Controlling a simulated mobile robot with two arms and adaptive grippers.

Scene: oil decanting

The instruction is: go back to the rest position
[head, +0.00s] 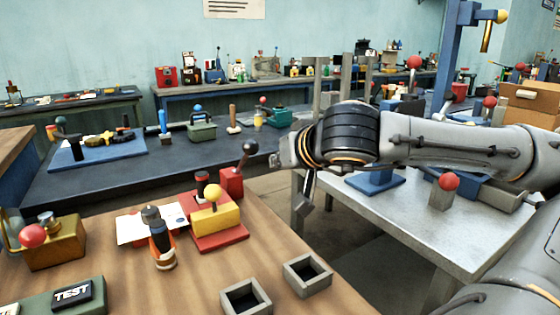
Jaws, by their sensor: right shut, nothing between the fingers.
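My right arm comes in from the right and reaches across the gap between the wooden table and the metal table. My right gripper (304,203) points downward beyond the wooden table's far right edge. Its fingers are shut with nothing between them, and it touches nothing that I can see. The wooden table (115,265) fills the lower left. A dark bottle-like item with an orange band (162,243) stands upright on it. Two empty grey square holders, one at the front (246,297) and one to its right (307,274), sit near the table edge. My left gripper is out of view.
A red-and-yellow device with a yellow knob (214,215) stands mid-table. A brass box (55,244) and a TEST box (70,293) are at left. The metal table (400,225) lies under my right arm, with a red-knobbed block (443,193). A dark bench (100,180) is behind.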

